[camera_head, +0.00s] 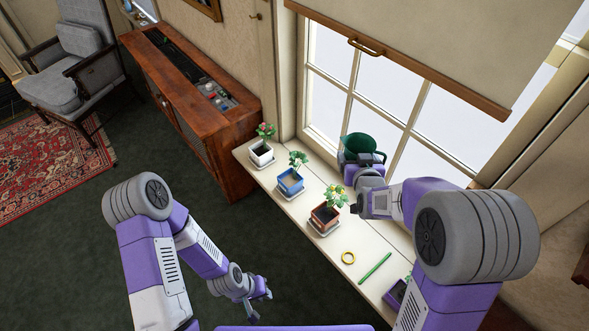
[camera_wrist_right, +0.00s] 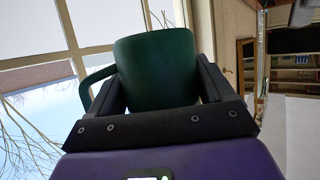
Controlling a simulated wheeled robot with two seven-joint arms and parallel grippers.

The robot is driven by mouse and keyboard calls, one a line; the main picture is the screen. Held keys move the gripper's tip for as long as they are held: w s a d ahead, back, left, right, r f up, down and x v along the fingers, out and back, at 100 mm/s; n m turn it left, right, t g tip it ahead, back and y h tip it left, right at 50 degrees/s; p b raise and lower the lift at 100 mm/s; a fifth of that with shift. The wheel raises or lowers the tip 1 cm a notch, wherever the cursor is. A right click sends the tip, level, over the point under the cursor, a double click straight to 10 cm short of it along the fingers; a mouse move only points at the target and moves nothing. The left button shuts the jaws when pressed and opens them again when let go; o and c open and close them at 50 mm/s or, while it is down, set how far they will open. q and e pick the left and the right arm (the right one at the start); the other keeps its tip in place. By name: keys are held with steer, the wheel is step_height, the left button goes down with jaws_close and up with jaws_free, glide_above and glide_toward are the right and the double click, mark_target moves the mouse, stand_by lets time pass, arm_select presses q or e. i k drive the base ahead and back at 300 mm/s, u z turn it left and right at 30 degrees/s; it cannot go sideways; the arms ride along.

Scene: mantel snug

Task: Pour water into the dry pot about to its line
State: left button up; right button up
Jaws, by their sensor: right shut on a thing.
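Three potted plants stand in a row on the sill: a white pot (camera_head: 262,155) with dark soil, a blue pot (camera_head: 291,186) with paler soil, and a brown pot (camera_head: 323,220). Each sits on a saucer. My right gripper (camera_head: 362,160) is shut on a green watering can (camera_head: 358,143), held by the window, above and to the right of the blue pot. The can fills the space between the fingers in the right wrist view (camera_wrist_right: 157,70); its handle loop shows left. Water inside is not visible. My left gripper (camera_head: 262,300) is open and empty, low over the floor.
The window (camera_head: 390,115) with a lowered blind borders the sill. A wooden cabinet (camera_head: 215,140) stands at the far end.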

mark_target(290, 182)
steer(key=z, duration=0.05)
steer(key=k, duration=0.3)
steer(key=u, duration=0.7)
steer(key=i, duration=1.4)
steer(key=z, duration=0.6)
